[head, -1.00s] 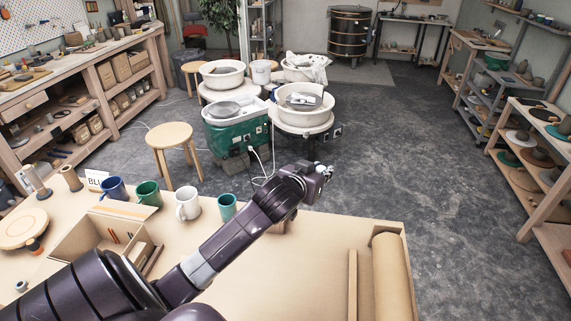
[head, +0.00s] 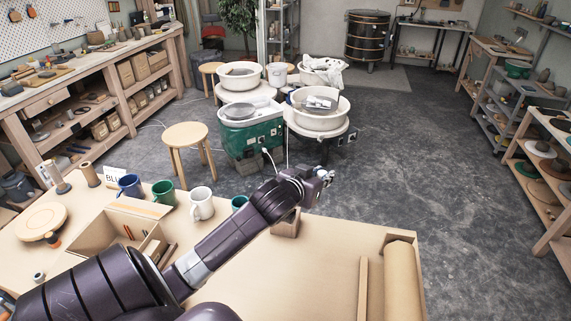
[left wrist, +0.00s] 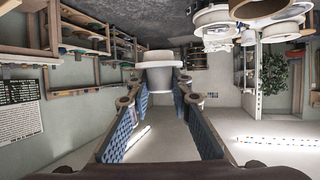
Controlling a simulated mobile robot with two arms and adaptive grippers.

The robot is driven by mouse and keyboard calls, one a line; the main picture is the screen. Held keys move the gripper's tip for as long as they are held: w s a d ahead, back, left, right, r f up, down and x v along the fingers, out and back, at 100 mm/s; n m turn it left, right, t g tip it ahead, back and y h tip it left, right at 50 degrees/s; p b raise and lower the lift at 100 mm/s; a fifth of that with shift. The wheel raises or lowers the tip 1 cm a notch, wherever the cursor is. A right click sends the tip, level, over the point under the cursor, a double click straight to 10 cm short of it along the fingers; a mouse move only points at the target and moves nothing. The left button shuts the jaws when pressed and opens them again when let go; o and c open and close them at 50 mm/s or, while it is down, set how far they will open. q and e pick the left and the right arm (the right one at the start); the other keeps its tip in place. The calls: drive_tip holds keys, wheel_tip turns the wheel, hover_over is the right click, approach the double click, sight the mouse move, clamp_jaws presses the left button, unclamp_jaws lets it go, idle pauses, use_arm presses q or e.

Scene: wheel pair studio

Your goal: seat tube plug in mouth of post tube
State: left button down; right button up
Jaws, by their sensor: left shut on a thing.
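My left gripper (head: 325,177) reaches out over the table's far edge at the end of my dark arm. In the left wrist view its two blue-padded fingers (left wrist: 160,92) are shut on a pale grey, flanged round piece, which looks like the tube plug (left wrist: 160,64). In the head view I cannot make out the plug at the gripper's tip. A thick tan tube, likely the post tube (head: 402,285), lies along the table's right side, well apart from the gripper. I cannot see clearly into its mouth. My right gripper is not in view.
A small brown block (head: 287,224) stands under my left arm. Mugs, including a white one (head: 201,203), and an open cardboard box (head: 108,228) are at the left. A thin strip (head: 362,288) lies left of the tube. The tabletop (head: 310,265) between is clear.

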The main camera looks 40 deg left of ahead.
use_arm(q)
drive_tip(key=shift+s+a+p, duration=0.45)
drive_tip(key=shift+s+a, duration=0.5)
drive_tip(key=shift+a, duration=0.45)
drive_tip(key=shift+s+a+p, duration=0.5)
drive_tip(key=shift+s+a, duration=0.4)
drive_tip(key=shift+a, duration=0.5)
drive_tip(key=shift+s+a+p, duration=0.45)
drive_tip(key=shift+s+a, duration=0.5)
drive_tip(key=shift+a, duration=0.45)
drive_tip(key=shift+r+p, duration=0.1)
drive_tip(key=shift+p, duration=0.35)
drive_tip(key=shift+f, duration=0.25)
drive_tip(key=shift+f+b, duration=0.4)
drive_tip(key=shift+f, duration=0.95)
